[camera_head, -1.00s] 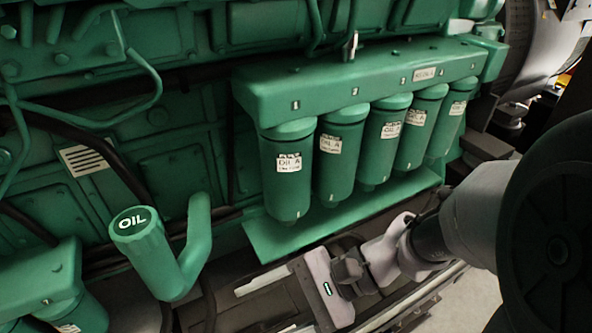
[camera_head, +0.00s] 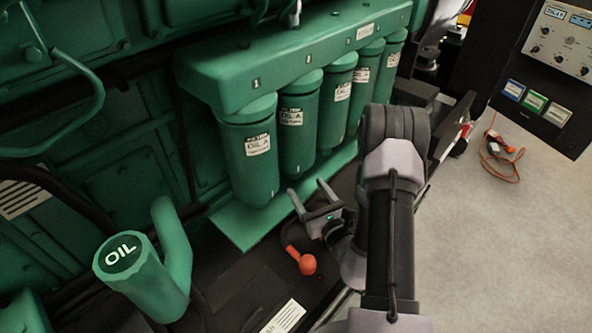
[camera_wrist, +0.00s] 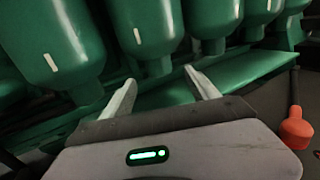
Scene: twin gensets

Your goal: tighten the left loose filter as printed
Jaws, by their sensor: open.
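A row of several green oil filters hangs under a green header (camera_head: 240,75) in the head view. The leftmost filter (camera_head: 247,165) and the second filter (camera_head: 297,140) carry white "OIL A" labels. My gripper (camera_head: 308,192) is open and empty, low in front of the row, below the second and third filters. In the wrist view the gripper fingers (camera_wrist: 160,90) point toward the filter bottoms, apart from them. There one filter (camera_wrist: 148,30) with a white mark stands ahead between the fingertips, and another filter (camera_wrist: 55,50) is to the left. Which filters are loose cannot be told.
A green drip tray (camera_head: 245,222) lies under the filters. An orange-red object (camera_head: 306,264) lies near my gripper. An OIL filler cap (camera_head: 135,265) sticks up at front left.

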